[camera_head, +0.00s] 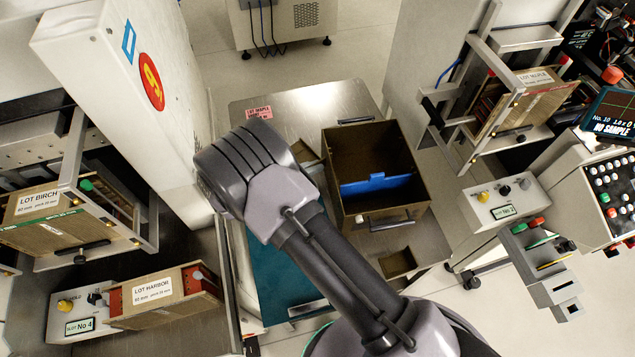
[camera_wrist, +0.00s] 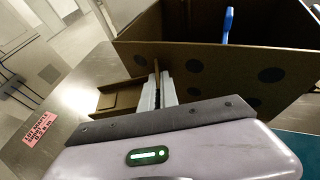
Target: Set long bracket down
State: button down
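My gripper (camera_wrist: 158,88) points down beside the brown box in the wrist view. Its pale fingers are close together on a thin upright brown strip, which I take to be part of the long bracket (camera_wrist: 156,66). A low brown tray-like piece (camera_wrist: 118,100) lies on the metal table just left of the fingers; I cannot tell whether it joins the strip. In the head view a brown piece (camera_head: 305,152) shows between my arm and the box. My arm hides the gripper there.
A teal mat (camera_head: 280,270) is left of the box. A pink label (camera_head: 259,112) marks a clear table area.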

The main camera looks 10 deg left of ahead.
notch_tip(320, 180, down, 7)
jog(key=shift+d+f+b, duration=0.1)
jog(key=shift+b, duration=1.1)
jog(key=c, duration=1.6)
grip_release()
